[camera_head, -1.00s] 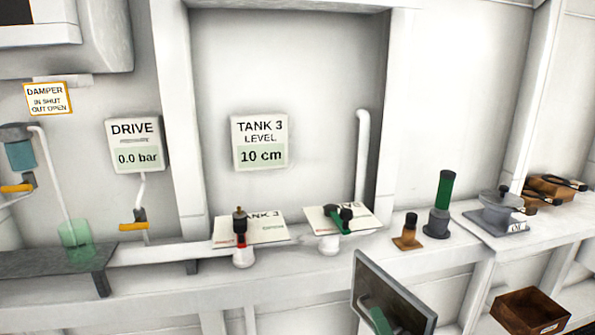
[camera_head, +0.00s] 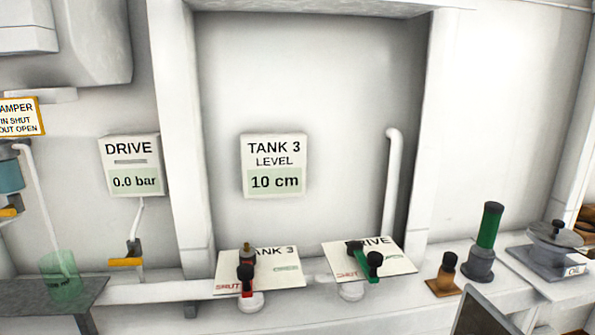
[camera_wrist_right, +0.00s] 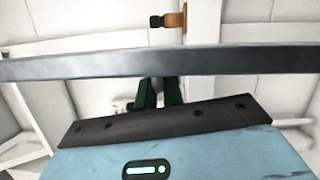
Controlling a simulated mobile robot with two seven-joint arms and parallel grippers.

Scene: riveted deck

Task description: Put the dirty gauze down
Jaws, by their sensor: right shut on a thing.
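A flat dark-framed panel, which I take to be the dirty gauze (camera_head: 482,318), shows only its upper corner at the bottom edge of the head view. In the right wrist view a long grey bar (camera_wrist_right: 160,62), probably its frame edge, crosses the whole picture. My right gripper (camera_wrist_right: 160,92) is behind this bar, shut, with dark green parts close together around something pale. The grip itself is partly hidden by the bar and the dark bolted plate. The panel is held up in front of the bench. My left gripper is not in view.
The white bench carries a TANK 3 plate (camera_head: 280,280) with a red-handled valve, a DRIVE plate (camera_head: 395,263) with a green handle, a brown-based fitting (camera_head: 446,275), a green-topped cylinder (camera_head: 487,240) and a grey lidded OIL pot (camera_head: 553,250). A dark shelf (camera_head: 50,296) is at left.

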